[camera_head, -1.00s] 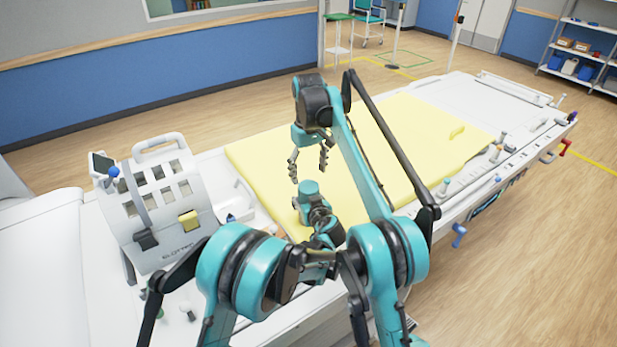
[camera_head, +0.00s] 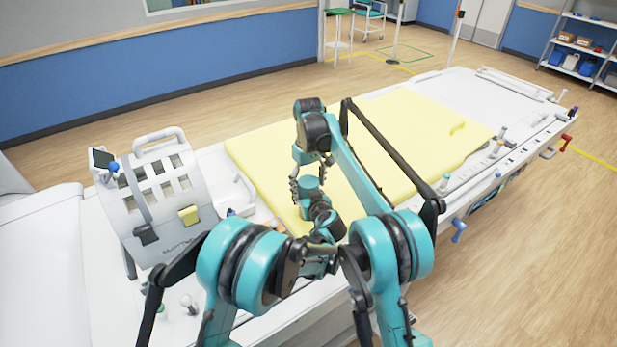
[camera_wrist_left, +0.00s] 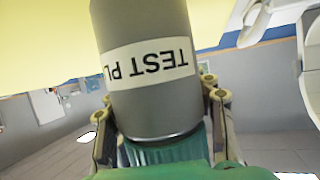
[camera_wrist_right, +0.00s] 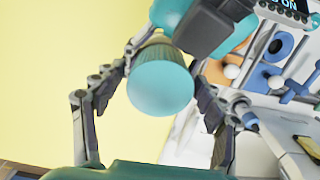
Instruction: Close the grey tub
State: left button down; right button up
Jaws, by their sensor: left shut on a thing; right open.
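The grey tub (camera_wrist_left: 150,100), labelled "TEST PL…" upside down, stands close in the left wrist view, partly cut off at the top. My left gripper (camera_wrist_left: 157,108) is shut on it, fingers on both sides. A ribbed teal lid (camera_wrist_left: 165,152) is against the tub's end; how firmly it sits cannot be told. In the right wrist view the lid's round teal face (camera_wrist_right: 160,90) lies between the fingers of my right gripper (camera_wrist_right: 158,65), which is open. In the head view my right gripper (camera_head: 310,176) points down around the teal lid (camera_head: 309,184). The tub is hidden there.
Both arms are over a long white bed with a yellow mat (camera_head: 270,155). A white slotted case (camera_head: 160,205) stands at the left. Knobs and small parts (camera_head: 500,135) line the bed's right edge.

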jog(key=shift+f, duration=0.15)
jog(key=shift+c, duration=0.4)
jog(key=c, duration=1.1)
jog(key=m, duration=0.3)
jog(key=shift+c, duration=0.2)
jog(key=o, duration=1.3)
jog(key=shift+r, duration=2.25)
